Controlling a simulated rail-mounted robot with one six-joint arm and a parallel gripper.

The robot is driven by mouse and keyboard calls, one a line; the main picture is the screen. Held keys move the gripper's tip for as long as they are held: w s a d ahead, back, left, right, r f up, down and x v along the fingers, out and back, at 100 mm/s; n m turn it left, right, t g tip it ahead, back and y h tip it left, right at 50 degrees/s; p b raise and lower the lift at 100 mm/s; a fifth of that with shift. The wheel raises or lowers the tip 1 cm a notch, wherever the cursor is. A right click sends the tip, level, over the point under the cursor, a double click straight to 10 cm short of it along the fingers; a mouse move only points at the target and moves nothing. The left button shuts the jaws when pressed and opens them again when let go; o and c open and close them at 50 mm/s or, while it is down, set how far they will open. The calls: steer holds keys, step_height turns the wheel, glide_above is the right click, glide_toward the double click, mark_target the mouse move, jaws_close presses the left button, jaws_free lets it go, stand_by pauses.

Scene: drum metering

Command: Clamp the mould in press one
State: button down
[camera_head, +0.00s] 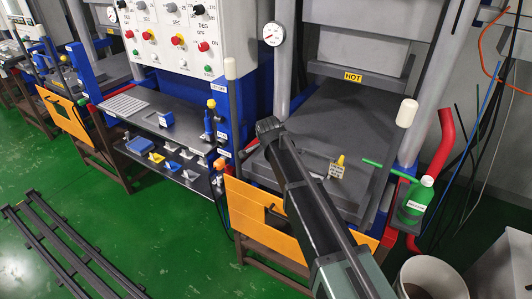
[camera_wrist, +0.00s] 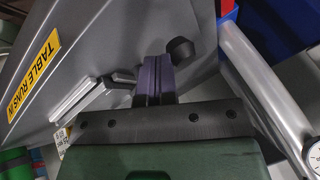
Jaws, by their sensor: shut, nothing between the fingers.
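The press at the right has a dark flat bed (camera_head: 345,112) below a raised upper part with a HOT label (camera_head: 353,77). My dark arm crosses in front of its table (camera_head: 255,167) and hides part of it. I cannot clearly tell the mould from the grey plates there. My gripper (camera_wrist: 157,68) has its two purplish fingers together, with nothing seen between them. A black round knob (camera_wrist: 180,49) shows right beside the fingertips in the wrist view; I cannot tell whether they touch. A sloping grey panel (camera_wrist: 130,38) with a TABLE RUNS IN label (camera_wrist: 34,72) lies to the left.
White-topped levers stand left (camera_head: 230,68) and right (camera_head: 407,113) of the press. A green bottle (camera_head: 415,200) is at the right, near a red pipe (camera_head: 440,150). A control panel (camera_head: 175,35) and a tool shelf (camera_head: 150,115) are left.

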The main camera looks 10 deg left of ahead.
steer(key=shift+w+a, duration=0.25)
steer(key=shift+w, duration=0.3)
steer(key=shift+w+a, duration=0.3)
steer(key=shift+w, duration=0.55)
steer(key=shift+w+r, duration=0.1)
steer(key=shift+s, duration=0.55)
steer(key=s, duration=0.2)
steer(key=s+d+r+p, duration=0.1)
steer(key=s+a+r+p, duration=0.2)
steer(key=s+r+p, duration=0.3)
steer(key=r+p, duration=0.3)
